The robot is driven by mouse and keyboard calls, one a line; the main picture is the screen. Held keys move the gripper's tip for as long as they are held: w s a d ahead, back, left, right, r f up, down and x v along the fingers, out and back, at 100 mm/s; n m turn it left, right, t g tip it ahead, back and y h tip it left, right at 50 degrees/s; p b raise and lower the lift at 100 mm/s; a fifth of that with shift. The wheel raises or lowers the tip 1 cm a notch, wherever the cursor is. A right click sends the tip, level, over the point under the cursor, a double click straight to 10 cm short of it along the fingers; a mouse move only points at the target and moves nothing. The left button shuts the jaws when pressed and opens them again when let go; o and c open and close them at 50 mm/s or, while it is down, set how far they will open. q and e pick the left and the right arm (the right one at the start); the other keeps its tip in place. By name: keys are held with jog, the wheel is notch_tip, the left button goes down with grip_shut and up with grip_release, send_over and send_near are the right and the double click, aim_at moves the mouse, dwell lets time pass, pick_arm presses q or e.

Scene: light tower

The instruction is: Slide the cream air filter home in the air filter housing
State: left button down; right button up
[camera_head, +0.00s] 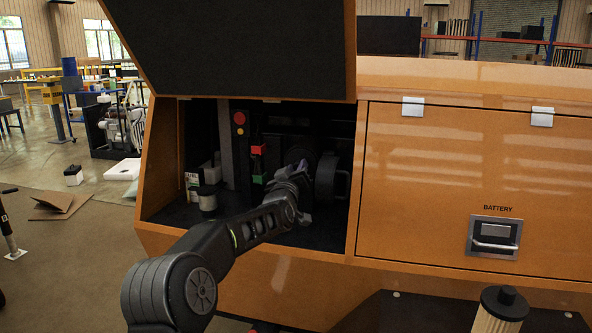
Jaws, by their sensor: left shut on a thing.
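My left gripper (298,178) reaches into the open compartment and is shut at the black round air filter housing (328,178). What it grips is hidden by the fingers and the dark interior. A cream cylinder with a black cap and knob (498,312), which looks like an air filter, stands upright at the bottom right, outside the compartment and apart from my gripper. Its lower part is cut off by the picture edge. I cannot see into the housing. My right gripper is out of view.
The raised dark hatch (235,45) hangs over the compartment. A small pale cylinder with a dark top (208,199) and a white-labelled container (193,186) stand at its left. Red and green blocks (258,150) sit behind my gripper. The closed battery door (455,180) is to the right.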

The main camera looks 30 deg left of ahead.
pick_arm(q)
jog(key=shift+w+r, duration=0.1)
jog(key=shift+w, duration=0.15)
jog(key=c, duration=1)
grip_release()
jog(key=shift+c, duration=0.2)
jog(key=shift+s, duration=0.1)
jog(key=b+v, duration=0.5)
jog(key=v, duration=0.2)
jog(key=shift+s, duration=0.4)
jog(key=shift+d, duration=0.15)
